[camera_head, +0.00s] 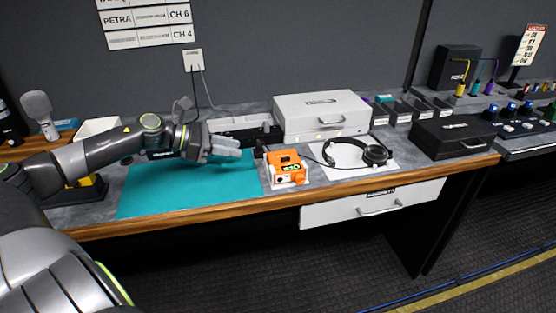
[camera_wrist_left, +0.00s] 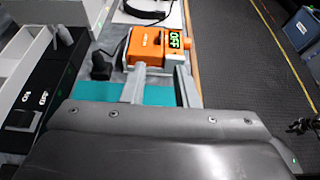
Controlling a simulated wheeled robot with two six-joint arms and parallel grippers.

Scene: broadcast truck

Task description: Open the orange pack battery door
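The orange pack (camera_head: 287,163) sits on the bench at the right end of the teal mat (camera_head: 190,187). It has a green-lit display and an orange round part low on its front right. In the left wrist view the orange pack (camera_wrist_left: 147,47) lies just beyond my fingertips, with a pale side face and the green display at right. I cannot tell which panel is the battery door. My left gripper (camera_head: 240,148) is to the left of the pack, above the mat. Its fingers (camera_wrist_left: 160,74) are apart with nothing between them. My right gripper is not in view.
Black headphones (camera_head: 372,154) lie on a white sheet right of the pack. A white case (camera_head: 320,112) stands behind it. A small black object (camera_wrist_left: 101,64) stands close beside the pack. A drawer (camera_head: 375,203) is under the bench. The teal mat is clear.

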